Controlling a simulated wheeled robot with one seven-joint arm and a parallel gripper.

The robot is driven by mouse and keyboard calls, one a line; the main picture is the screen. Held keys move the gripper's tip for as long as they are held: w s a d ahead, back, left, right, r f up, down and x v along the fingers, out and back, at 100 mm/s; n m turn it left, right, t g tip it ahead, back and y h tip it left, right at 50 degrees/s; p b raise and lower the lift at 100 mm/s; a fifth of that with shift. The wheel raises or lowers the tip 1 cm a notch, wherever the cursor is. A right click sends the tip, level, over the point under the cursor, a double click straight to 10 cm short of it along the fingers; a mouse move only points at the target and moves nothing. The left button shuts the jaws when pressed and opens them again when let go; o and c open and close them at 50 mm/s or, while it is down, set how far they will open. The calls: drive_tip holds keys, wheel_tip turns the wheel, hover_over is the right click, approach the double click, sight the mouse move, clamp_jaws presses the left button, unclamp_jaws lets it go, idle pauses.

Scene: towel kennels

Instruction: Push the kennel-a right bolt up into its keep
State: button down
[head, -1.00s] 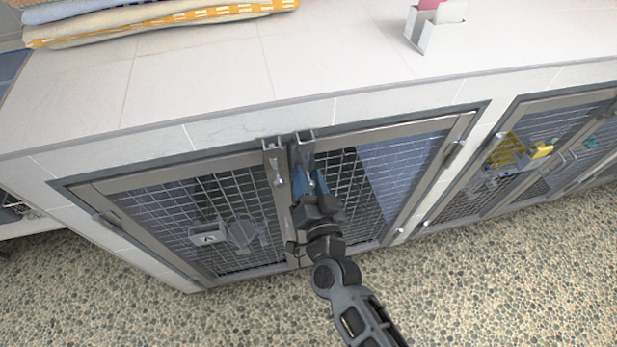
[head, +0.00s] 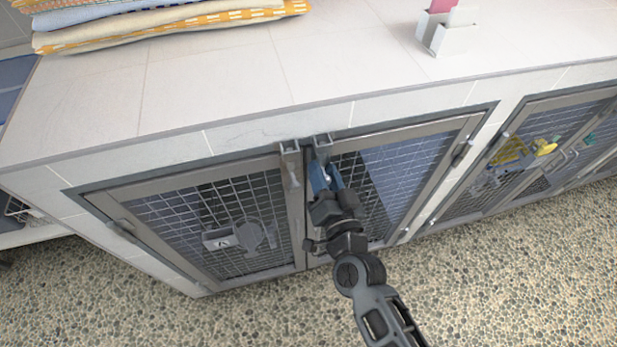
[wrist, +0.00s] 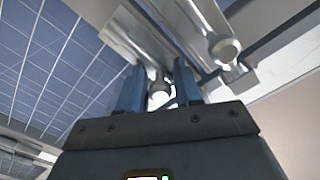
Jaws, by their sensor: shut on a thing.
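Kennel-a has two mesh doors, a left one (head: 215,232) and a right one (head: 400,180). The kennel-a right bolt (wrist: 140,38) is a metal piece at the top inner corner of the right door, under its keep (head: 321,141) on the frame. My gripper (head: 326,180) reaches it from below and in front. In the wrist view its two blue fingers (wrist: 160,88) are shut on the bolt's round knob (wrist: 158,98). The fingers and gripper body hide much of the bolt in the head view, so I cannot tell how far it sits in the keep.
The left bolt (head: 292,168) is close beside my gripper; its knob (wrist: 226,50) shows in the wrist view. Folded towels (head: 170,20) and a small holder (head: 446,38) are on the counter. The pebbled floor (head: 180,310) is clear.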

sight(327, 180)
drive_tip(key=shift+r, duration=0.5)
drive_tip(key=shift+w, duration=0.1)
drive_tip(key=c, duration=1)
unclamp_jaws()
drive_tip(key=shift+f, duration=0.1)
drive_tip(key=shift+s+d, duration=0.1)
drive_tip(key=shift+s, duration=0.25)
drive_tip(key=shift+b+v, duration=0.4)
drive_tip(key=shift+v, duration=3.2)
